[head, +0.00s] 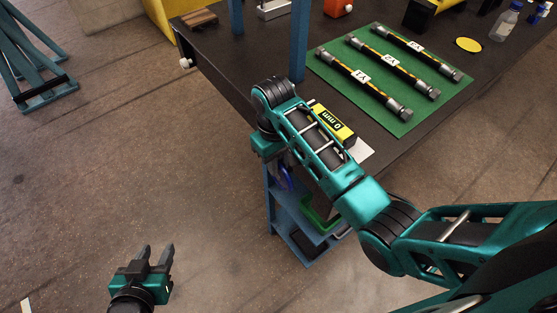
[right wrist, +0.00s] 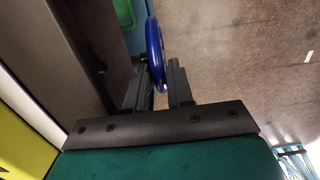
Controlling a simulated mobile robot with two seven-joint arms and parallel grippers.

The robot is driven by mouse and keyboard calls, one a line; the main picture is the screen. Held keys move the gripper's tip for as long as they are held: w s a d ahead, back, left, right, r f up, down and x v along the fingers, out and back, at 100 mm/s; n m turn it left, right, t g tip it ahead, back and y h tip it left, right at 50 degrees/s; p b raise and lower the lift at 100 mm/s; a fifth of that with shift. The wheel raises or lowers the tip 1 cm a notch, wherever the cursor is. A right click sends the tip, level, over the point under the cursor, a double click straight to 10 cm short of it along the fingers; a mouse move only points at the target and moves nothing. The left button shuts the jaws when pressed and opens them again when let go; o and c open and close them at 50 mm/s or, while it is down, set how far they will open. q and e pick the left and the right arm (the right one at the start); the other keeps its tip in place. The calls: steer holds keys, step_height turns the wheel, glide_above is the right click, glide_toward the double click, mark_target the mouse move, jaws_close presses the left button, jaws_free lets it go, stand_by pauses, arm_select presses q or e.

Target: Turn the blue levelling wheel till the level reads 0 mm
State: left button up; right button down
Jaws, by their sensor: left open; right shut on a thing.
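The blue levelling wheel (head: 286,179) is below the near edge of the dark table, partly hidden by my right arm. In the right wrist view the wheel (right wrist: 154,52) is seen nearly edge-on. My right gripper (right wrist: 159,80) is shut on the wheel's rim, one finger on each side. The yellow level (head: 334,122) lies on the table, partly covered by my right arm, and its display reads 0 mm. My left gripper (head: 157,258) is open and empty over the floor at the lower left.
A green mat (head: 390,112) on the dark table (head: 222,62) carries three labelled hoses. A bottle (head: 504,22) and a yellow disc (head: 468,44) are at the right. A blue post (head: 300,40) stands near my right arm. A blue shelf with a green tray (head: 318,222) is below.

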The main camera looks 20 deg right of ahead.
steer(key=shift+w+a+f+g+h, duration=0.15)
steer(key=shift+w+g+h, duration=0.25)
steer(key=shift+g, duration=0.5)
steer(key=c, duration=1.4)
jaws_free()
steer(key=shift+o, duration=0.2)
